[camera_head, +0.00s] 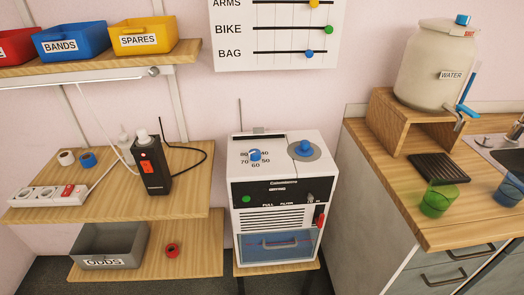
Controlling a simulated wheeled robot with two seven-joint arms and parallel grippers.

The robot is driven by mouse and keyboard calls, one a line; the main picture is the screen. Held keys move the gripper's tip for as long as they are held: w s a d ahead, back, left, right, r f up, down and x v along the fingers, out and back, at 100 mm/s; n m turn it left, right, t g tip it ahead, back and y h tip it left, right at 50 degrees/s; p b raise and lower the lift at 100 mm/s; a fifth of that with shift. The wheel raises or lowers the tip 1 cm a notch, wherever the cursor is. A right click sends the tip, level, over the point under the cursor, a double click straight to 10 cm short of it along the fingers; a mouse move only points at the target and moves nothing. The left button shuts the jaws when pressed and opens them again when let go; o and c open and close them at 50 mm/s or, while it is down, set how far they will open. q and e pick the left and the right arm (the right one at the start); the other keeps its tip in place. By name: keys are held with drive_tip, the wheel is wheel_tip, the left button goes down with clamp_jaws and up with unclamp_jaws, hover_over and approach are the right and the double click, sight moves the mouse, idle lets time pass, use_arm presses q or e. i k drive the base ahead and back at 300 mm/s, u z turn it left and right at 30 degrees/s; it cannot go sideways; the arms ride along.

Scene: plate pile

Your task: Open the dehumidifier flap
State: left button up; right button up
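The dehumidifier (240,216) is a white box with a black front panel, standing upright at the centre of the head view. Its top has a numbered dial with a blue knob (255,155) and a grey disc with a second blue knob (305,147). A dark slot (258,136) runs along the top's back edge. The front has a green button (246,199), a louvred grille (272,219), a red part (320,217) at the right and a bluish tank with a handle (279,243). I cannot tell which part is the flap. Neither gripper is in view.
The dehumidifier stands on a small wooden stand (304,268). Wooden shelves (190,200) at the left hold a black device (152,166), a power strip (48,194) and a grey bin (110,245). A counter (392,176) at the right holds a water jar (436,65) and cups (438,199).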

sight(260, 130)
drive_tip(key=z, duration=0.2)
drive_tip(key=k, duration=0.3)
drive_tip(key=u, duration=1)
drive_tip(key=i, duration=1.1)
drive_tip(key=z, duration=0.35)
